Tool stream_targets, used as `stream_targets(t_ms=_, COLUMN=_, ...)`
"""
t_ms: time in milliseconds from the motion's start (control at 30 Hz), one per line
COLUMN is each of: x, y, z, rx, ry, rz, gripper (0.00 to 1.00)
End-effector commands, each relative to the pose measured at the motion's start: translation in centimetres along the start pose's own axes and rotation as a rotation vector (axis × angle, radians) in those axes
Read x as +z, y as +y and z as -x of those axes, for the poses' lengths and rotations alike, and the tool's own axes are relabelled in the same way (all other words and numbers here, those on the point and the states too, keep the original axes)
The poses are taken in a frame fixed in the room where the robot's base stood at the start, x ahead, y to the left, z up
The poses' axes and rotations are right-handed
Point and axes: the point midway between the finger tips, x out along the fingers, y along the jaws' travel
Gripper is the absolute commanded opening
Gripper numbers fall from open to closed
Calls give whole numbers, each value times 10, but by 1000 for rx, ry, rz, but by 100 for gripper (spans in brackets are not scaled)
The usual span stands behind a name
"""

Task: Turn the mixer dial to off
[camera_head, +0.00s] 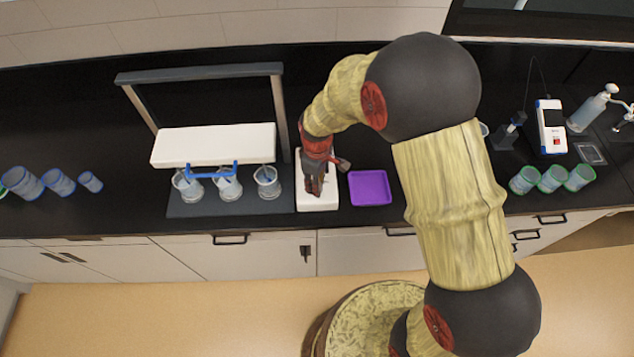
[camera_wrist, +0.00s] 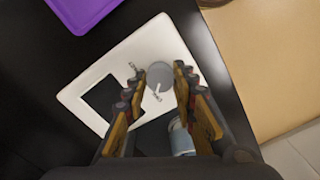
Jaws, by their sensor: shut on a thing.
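The mixer is a flat white unit with a black square top plate. It lies on the black counter in the wrist view (camera_wrist: 82,94) and in the head view (camera_head: 318,204). Its round grey dial (camera_wrist: 160,76) has a light pointer line and small marks beside it, too small to read. My gripper (camera_wrist: 158,73) is over the mixer, its two fingers on either side of the dial and shut on it. In the head view my gripper (camera_head: 314,187) points down at the mixer and hides the dial.
A purple tray (camera_head: 370,188) lies right of the mixer. Left of it, several beakers (camera_head: 267,182) stand on a dark base under a white raised bar (camera_head: 213,145). A clear beaker (camera_wrist: 180,138) shows close to my right finger in the wrist view.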

Motion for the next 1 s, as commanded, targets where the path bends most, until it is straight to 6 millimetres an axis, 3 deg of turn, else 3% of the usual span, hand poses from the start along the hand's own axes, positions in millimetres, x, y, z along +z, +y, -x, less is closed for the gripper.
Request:
stream_targets(t_ms=333, x=0, y=0, z=0, rx=0, ry=1, rz=142, gripper=2)
stream_targets(t_ms=867, x=0, y=0, z=0, rx=0, ry=1, rz=168, gripper=2)
stream_targets(t_ms=900, x=0, y=0, z=0, rx=0, ry=1, rz=168, gripper=28)
stream_targets(t_ms=1000, x=0, y=0, z=0, rx=0, ry=0, rz=168, gripper=33)
